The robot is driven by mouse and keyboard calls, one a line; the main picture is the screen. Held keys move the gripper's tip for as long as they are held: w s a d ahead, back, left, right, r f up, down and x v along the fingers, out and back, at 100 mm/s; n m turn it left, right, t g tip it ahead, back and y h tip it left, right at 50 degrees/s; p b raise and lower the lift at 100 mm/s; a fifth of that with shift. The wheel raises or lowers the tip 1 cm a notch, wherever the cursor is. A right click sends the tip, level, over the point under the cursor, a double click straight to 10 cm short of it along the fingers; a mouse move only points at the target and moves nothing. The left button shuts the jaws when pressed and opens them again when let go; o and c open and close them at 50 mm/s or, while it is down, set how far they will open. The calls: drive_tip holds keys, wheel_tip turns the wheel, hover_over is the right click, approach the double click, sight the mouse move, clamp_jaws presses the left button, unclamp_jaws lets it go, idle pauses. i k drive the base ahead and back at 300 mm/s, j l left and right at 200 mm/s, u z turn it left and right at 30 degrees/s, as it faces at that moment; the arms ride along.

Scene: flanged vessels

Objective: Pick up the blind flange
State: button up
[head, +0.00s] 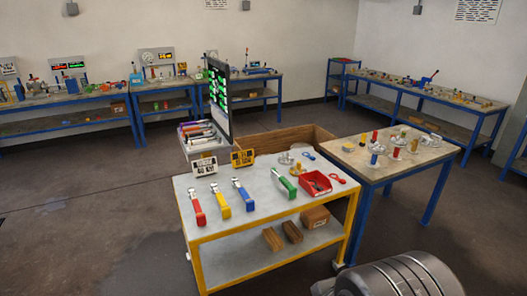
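I cannot pick out the blind flange for certain at this size. Several small round metal and brass-coloured pieces (286,159) lie at the back right of the yellow-framed table (262,208). More small round vessel-like pieces (398,153), some with red, yellow or blue parts, stand on the wooden table with blue legs (352,160) to its right. My gripper is not in view. A grey ribbed cylinder at the bottom right looks like part of my arm.
The yellow-framed table holds red (197,208), yellow (220,196), blue (243,196) and green-handled (286,186) tools and a red bin (315,183). A dark screen (220,98) stands behind its left end. Benches line the walls. The floor at left (90,220) is clear.

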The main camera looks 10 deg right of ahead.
sight(286, 156)
drive_tip(key=i+l+z, duration=0.15)
drive_tip(key=i+z, duration=0.75)
drive_tip(key=i+j+z, duration=0.25)
drive_tip(key=i+z, duration=0.15)
drive_tip(key=i, duration=0.2)
drive_tip(key=i+l+u, duration=0.1)
drive_tip(key=i+u, duration=0.3)
drive_tip(key=i+l+u, duration=0.2)
drive_tip(key=i+u, duration=0.5)
drive_tip(key=u, duration=0.15)
drive_tip(key=i+l+u, duration=0.2)
drive_tip(key=u, duration=0.25)
